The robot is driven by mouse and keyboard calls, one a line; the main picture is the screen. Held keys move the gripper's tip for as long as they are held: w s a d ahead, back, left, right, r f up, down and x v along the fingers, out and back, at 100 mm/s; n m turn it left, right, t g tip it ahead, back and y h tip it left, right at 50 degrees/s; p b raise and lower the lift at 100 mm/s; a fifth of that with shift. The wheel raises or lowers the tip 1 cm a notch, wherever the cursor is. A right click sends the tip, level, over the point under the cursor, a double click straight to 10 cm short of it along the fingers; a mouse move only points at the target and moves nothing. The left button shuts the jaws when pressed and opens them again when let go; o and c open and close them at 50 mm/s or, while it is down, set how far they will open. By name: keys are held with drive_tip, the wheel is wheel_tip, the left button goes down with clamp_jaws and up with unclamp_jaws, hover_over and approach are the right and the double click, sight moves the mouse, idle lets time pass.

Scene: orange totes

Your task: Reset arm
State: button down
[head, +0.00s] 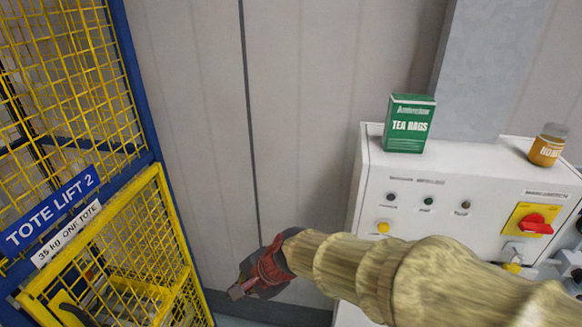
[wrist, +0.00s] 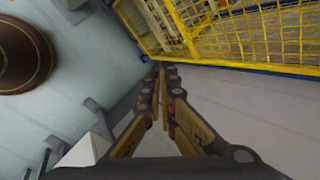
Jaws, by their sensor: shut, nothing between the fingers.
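My arm reaches from the lower right of the head view toward the lower middle. My gripper (head: 236,292) is at its end, in front of the wall and to the right of the yellow cage. In the wrist view my gripper (wrist: 161,68) has its two fingers converging to meet at the tips, with nothing between them. It touches nothing that I can see.
At left stands the blue-framed tote lift (head: 140,80) with yellow mesh. At right, a white control cabinet (head: 375,190) holds a green tea bags box (head: 405,138) and a honey jar (head: 547,150). A round brown object (wrist: 20,55) shows in the wrist view.

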drive_tip(key=s+d+n+t+h+b, duration=0.1)
drive_tip(key=s+d+n+h+b, duration=0.2)
drive_tip(key=d, duration=1.2)
drive_tip(key=s+d+n+t+h+b, duration=0.2)
drive_tip(key=s+d+n+b, duration=0.3)
drive_tip(key=s+d, duration=0.5)
drive_tip(key=d+h+b, duration=0.1)
drive_tip(key=d, duration=0.5)
drive_tip(key=shift+s+d+n, duration=0.2)
drive_tip(key=shift+d+n, duration=0.05)
drive_tip(key=shift+n, duration=0.05)
